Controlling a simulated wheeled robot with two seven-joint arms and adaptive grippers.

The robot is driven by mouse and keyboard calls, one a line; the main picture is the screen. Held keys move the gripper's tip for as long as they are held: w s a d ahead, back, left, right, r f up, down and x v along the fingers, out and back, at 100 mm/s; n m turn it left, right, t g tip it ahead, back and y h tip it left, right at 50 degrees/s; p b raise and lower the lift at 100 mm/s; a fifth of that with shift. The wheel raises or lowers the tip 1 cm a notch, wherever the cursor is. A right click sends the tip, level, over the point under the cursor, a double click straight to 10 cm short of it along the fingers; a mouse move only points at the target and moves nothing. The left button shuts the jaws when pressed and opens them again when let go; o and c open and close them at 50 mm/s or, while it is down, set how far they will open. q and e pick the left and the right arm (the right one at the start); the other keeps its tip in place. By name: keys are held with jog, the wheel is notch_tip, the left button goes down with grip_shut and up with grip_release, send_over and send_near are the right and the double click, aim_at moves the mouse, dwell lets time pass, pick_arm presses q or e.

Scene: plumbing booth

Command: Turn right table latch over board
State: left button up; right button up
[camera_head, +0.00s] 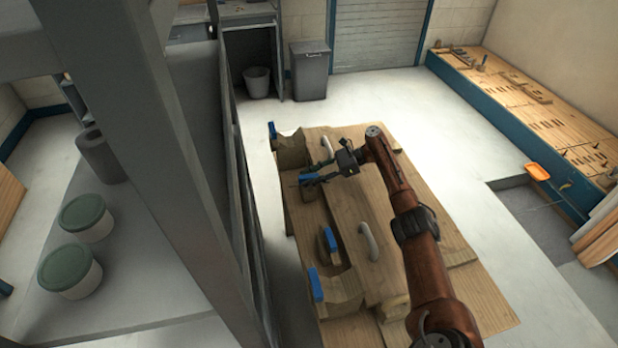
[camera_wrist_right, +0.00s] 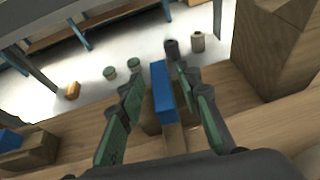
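The wooden table (camera_head: 480,290) carries a lighter board (camera_head: 352,215) with two pale handles. Blue-ended wooden latches sit along its left side. My right gripper (camera_head: 318,176) reaches over the board to one blue-ended latch (camera_head: 308,177) near the far end. In the right wrist view this latch (camera_wrist_right: 163,95) stands between the two green-padded fingers of the right gripper (camera_wrist_right: 160,90). The fingers are apart, with a gap visible beside the latch; contact cannot be made out. My left gripper is not in view.
Other blue-ended latches are at the far corner (camera_head: 272,130), the near middle (camera_head: 330,240) and the near end (camera_head: 316,284). Wooden blocks stand beside them. A grey partition (camera_head: 205,170) rises left of the table.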

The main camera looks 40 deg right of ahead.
jog(key=v, duration=0.7)
jog(key=shift+s, duration=0.1)
jog(key=shift+d, duration=0.1)
